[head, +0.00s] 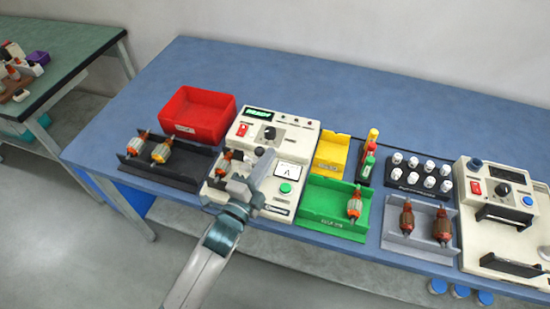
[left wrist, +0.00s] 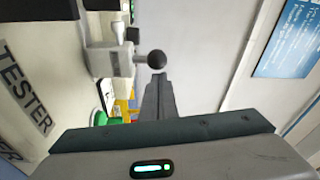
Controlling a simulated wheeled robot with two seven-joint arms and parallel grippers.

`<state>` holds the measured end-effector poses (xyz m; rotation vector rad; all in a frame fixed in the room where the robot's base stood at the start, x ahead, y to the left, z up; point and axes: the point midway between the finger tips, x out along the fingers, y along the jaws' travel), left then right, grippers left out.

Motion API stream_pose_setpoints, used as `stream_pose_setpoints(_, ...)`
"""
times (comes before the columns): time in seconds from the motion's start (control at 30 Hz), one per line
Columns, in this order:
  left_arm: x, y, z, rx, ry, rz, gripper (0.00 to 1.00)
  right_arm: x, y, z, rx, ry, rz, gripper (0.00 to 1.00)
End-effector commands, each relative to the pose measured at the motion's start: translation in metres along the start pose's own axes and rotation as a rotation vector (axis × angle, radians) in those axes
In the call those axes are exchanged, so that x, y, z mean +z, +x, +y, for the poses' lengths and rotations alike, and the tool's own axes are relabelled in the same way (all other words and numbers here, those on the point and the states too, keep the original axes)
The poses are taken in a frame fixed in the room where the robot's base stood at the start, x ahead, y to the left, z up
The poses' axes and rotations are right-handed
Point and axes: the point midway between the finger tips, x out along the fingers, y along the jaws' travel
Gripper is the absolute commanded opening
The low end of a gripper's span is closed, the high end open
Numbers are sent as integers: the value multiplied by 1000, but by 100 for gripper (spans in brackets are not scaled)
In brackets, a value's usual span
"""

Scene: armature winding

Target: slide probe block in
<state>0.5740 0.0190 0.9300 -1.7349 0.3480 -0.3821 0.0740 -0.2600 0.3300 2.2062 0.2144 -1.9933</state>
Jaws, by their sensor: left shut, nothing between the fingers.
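The beige tester (head: 285,150) stands on the blue bench, with a lit green display, a black knob and a green button. An armature (head: 225,163) sits at its left part. My left gripper (head: 262,166) is over the front of the tester and hides part of it. In the left wrist view a pale grey probe block (left wrist: 108,60) carries a black ball knob (left wrist: 157,60). My left fingers (left wrist: 157,97) are shut and empty, close to the knob; whether they touch it I cannot tell. My right gripper is out of view.
A dark tray (head: 187,172) with armatures and a red bin (head: 199,108) are left of the tester. A green tray (head: 323,218), a yellow bin (head: 328,158) and a grey tray (head: 388,238) with armatures are right. The bench's back strip is clear.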

Motion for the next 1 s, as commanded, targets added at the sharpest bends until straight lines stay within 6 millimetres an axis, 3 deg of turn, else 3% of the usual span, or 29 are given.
stream_pose_setpoints(0.23,6,-3,0,-1,0,1,0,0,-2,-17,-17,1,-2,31)
stream_pose_setpoints(0.53,10,-3,-1,0,2,0,0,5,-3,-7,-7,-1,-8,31)
stream_pose_setpoints(0.8,44,-7,-7,1,4,-1,0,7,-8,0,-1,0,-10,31)
stream_pose_setpoints(1.0,49,-8,-8,-1,2,-3,0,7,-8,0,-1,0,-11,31)
